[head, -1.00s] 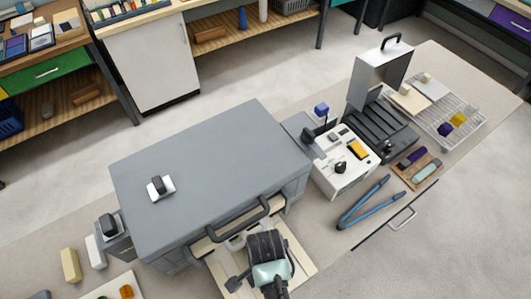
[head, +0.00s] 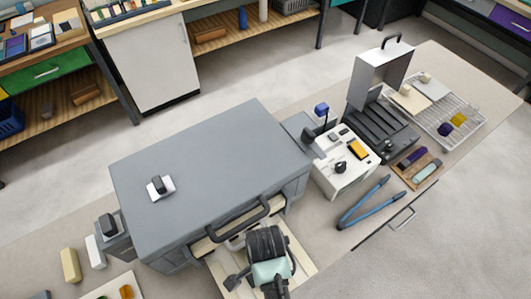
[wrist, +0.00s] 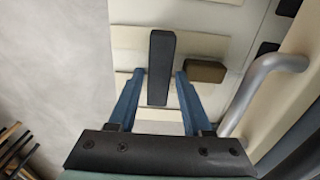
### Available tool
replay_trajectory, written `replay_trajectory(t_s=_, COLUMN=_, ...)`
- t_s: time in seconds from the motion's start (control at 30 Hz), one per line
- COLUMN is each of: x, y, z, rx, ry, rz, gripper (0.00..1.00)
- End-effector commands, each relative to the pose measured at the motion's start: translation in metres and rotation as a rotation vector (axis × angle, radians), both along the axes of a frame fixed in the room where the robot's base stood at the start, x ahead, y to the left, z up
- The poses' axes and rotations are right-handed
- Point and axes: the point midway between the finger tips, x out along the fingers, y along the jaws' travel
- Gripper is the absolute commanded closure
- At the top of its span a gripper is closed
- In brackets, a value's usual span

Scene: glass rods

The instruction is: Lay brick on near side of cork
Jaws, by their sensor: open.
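My gripper (wrist: 158,75) is open in the wrist view, its blue fingers pointing at a pale shelf or board. A long dark grey block (wrist: 160,65) lies between the fingers, with a narrow gap showing on each side. A short brown block (wrist: 207,71) lies just right of the right fingertip. I cannot tell for sure which is the brick and which is the cork. In the head view my arm hides the fingertips and both blocks, above the cream board (head: 303,261) at the front of the grey cabinet.
The grey cabinet (head: 215,170) has a dark handle (head: 258,213) close by my arm. A curved grey bar (wrist: 265,75) is right of the fingers in the wrist view. A white instrument (head: 340,165) and blue tongs (head: 362,207) lie to the right.

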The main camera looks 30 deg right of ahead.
Motion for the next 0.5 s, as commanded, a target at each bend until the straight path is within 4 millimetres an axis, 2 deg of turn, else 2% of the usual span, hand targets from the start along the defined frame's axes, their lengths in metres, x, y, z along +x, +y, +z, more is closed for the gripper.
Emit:
replay_trajectory(t_s=0.3, x=0.001, y=0.000, z=0.068, rx=-0.001, ry=-0.005, rz=0.000, gripper=0.50)
replay_trajectory(t_s=0.5, x=0.001, y=0.000, z=0.095, rx=0.000, ry=-0.002, rz=0.000, gripper=0.50)
